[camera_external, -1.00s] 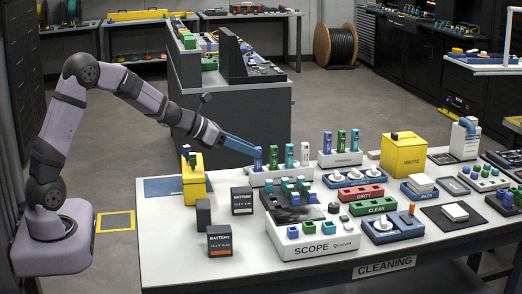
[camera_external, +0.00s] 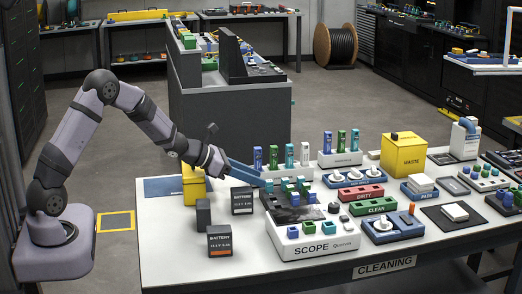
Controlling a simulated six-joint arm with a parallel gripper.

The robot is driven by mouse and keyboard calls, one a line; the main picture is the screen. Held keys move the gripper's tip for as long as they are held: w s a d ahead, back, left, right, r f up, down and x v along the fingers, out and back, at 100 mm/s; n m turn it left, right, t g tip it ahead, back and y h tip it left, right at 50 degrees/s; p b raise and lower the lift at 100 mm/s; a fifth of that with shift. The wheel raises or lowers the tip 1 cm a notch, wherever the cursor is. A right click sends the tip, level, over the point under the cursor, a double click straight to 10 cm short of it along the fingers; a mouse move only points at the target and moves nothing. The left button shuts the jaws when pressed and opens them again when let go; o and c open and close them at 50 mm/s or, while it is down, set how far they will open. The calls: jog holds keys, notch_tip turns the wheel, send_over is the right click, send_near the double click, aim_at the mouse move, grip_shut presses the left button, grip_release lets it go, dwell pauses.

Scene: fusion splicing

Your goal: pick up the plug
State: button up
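Several small teal and green plugs (camera_external: 286,184) stand in the rear part of the white SCOPE unit (camera_external: 320,249). Blue plugs (camera_external: 310,198) sit lower on its dark top. My gripper (camera_external: 264,182), with long blue fingers, points down and right at the left end of the teal row. Its tips are close to the leftmost teal plug (camera_external: 270,186); I cannot tell whether they touch it. The view is too small to show a gap between the fingers or anything held.
A rack of tall blue, green and teal tubes (camera_external: 289,155) stands just behind the gripper. A yellow WASTE bin (camera_external: 404,155) and DIRTY and CLEAN trays (camera_external: 374,206) are at right.

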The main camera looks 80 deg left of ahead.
aim_at(269, 180)
jog(key=shift+w+f, duration=0.2)
jog(key=shift+w, duration=0.15)
jog(key=shift+p+x, duration=0.55)
jog(key=shift+x, duration=2)
grip_shut()
